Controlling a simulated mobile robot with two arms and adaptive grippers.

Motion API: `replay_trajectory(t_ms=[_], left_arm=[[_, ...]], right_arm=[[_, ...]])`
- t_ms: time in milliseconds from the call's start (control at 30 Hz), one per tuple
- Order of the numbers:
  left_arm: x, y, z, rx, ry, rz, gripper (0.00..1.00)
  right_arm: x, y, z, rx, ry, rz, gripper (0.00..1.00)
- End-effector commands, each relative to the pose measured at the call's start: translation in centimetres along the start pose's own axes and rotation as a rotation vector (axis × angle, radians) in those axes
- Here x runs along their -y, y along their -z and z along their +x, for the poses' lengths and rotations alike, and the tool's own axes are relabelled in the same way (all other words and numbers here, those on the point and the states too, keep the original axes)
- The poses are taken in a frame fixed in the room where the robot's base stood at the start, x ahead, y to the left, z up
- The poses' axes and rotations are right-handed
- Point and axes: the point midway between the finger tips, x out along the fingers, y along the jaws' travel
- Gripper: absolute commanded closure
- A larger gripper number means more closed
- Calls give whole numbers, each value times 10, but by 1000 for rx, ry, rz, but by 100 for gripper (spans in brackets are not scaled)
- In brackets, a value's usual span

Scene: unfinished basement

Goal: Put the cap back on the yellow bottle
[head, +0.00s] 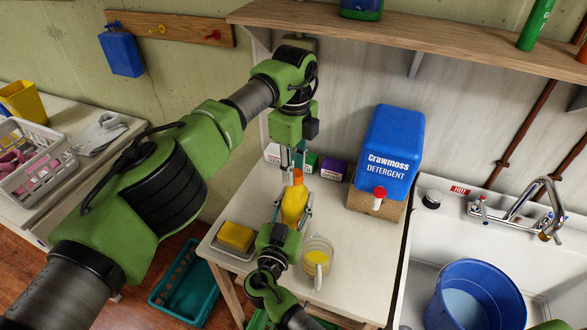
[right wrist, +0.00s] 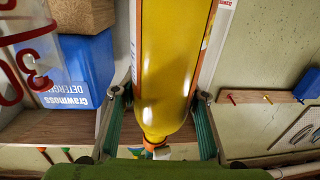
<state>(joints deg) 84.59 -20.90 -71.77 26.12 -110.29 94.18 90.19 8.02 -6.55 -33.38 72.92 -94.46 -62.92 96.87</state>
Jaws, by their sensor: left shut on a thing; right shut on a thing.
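The yellow bottle (head: 293,206) is above the white table, and its body also fills the middle of the right wrist view (right wrist: 168,65). My right gripper (right wrist: 160,100) is shut on it, one finger on each side. An orange cap (head: 297,176) is at the top of the bottle, and a small orange part shows at the bottle's neck in the right wrist view. My left gripper (head: 296,163) comes down from above and is shut on the cap. I cannot tell whether the cap is seated or just touching the neck.
A glass measuring jug (head: 317,262) with yellow liquid stands close in front of the bottle. A yellow sponge (head: 236,236) lies on a tray at left. The blue detergent container (head: 390,150) stands at right, beside the sink (head: 450,215). A wooden shelf (head: 430,35) hangs above.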

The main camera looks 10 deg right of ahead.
Motion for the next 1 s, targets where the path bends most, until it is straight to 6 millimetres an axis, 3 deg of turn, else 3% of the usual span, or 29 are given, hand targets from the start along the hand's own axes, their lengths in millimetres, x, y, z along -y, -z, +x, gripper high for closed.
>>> replay_trajectory(t_ms=[1000], left_arm=[[5,6,0,6,-3,2081,80]], right_arm=[[0,-2,0,3,0,-1,100]])
